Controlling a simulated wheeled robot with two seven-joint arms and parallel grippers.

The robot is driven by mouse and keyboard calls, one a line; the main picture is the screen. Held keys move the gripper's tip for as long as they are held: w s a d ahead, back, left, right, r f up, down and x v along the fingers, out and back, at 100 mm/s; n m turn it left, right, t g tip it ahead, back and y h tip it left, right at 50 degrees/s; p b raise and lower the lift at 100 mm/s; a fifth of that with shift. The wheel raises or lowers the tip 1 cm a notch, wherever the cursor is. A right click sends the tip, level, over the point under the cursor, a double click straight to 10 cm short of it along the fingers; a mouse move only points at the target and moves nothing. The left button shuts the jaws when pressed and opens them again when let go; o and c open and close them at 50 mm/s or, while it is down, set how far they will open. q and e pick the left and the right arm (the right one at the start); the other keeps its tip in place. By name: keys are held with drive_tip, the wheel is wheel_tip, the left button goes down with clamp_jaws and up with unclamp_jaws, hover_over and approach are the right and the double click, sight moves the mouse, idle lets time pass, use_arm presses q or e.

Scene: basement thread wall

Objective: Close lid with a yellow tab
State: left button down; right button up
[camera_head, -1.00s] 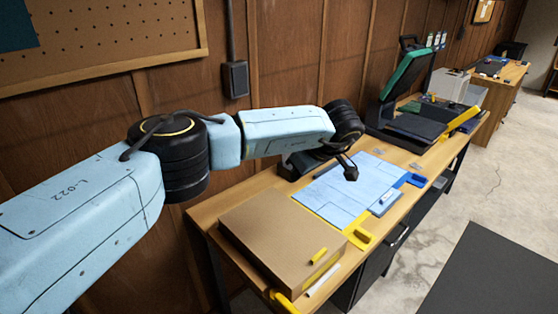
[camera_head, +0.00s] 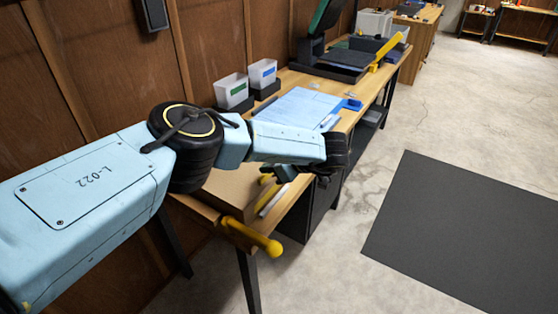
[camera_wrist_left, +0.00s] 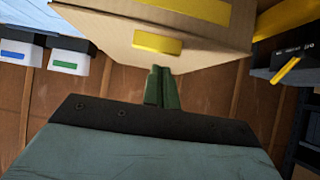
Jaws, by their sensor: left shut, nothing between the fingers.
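A brown cardboard box (camera_head: 232,188) lies on the near end of the wooden bench, partly hidden behind my left arm in the head view. Its flat brown top shows there, with a small yellow tab (camera_head: 266,180) near its front. In the left wrist view, which looks upside down, the box (camera_wrist_left: 105,25) carries the yellow tab (camera_wrist_left: 157,43) near its edge. My left gripper (camera_head: 282,172) is at the front side of the box. Its green fingers (camera_wrist_left: 161,72) are shut and empty, just off the tab. Whether they touch the box I cannot tell. My right gripper is not in view.
A yellow handle (camera_head: 250,236) juts from the bench's near end. Blue-white sheets (camera_head: 300,106) lie beyond the box. Two white bins (camera_head: 232,90) (camera_head: 262,74) stand by the wall. A machine (camera_head: 330,58) with a raised green lid is farther back. The floor at right is clear around a dark mat (camera_head: 460,225).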

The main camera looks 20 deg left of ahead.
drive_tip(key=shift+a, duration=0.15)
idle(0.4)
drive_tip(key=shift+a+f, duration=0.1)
